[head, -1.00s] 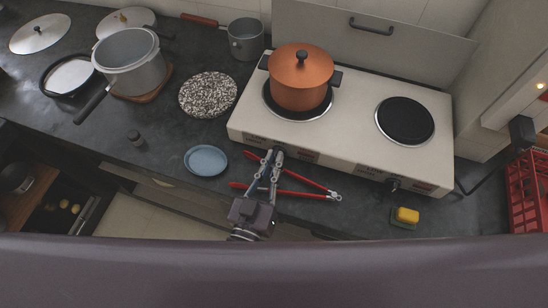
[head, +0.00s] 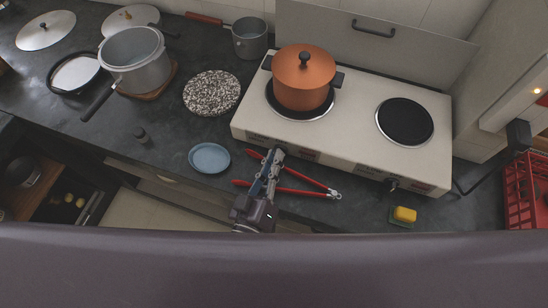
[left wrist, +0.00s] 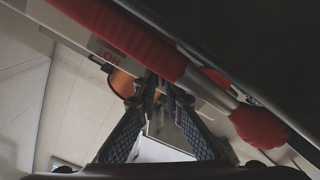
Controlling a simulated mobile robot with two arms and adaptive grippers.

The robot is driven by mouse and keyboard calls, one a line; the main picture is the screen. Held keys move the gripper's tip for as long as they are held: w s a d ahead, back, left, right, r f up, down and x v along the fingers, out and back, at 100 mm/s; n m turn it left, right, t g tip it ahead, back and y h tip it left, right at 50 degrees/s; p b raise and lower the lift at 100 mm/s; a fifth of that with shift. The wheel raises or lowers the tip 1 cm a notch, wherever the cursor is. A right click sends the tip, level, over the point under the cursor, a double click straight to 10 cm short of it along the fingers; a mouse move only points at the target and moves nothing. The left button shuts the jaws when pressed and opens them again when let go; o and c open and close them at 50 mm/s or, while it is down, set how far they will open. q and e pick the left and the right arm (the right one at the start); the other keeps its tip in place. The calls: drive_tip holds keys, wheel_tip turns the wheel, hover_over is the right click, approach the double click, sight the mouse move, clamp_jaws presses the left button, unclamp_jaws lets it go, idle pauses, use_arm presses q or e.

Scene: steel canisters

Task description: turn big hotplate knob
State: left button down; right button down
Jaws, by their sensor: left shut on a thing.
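The white two-plate hotplate (head: 340,147) stands on the dark counter, with an orange lidded pot (head: 304,82) on its left plate. A dark left knob (head: 280,149) is on its front face below the pot. My left gripper (head: 275,157) reaches up to this knob from the front edge, its fingers close together and shut on it. In the left wrist view the fingertips (left wrist: 165,90) meet near the hotplate's front; the knob is mostly hidden there. A right knob (head: 392,184) sits untouched on the same face. My right gripper is not in view.
A red-handled tool (head: 309,193) lies on the counter under and beside my left gripper. A blue plate (head: 209,158) is to its left, and a yellow sponge (head: 404,214) to the right. A red crate (head: 520,190) stands at the far right.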

use_arm(q)
drive_tip(key=c, duration=2)
unclamp_jaws()
drive_tip(key=shift+c, duration=0.2)
drive_tip(key=v, duration=1.2)
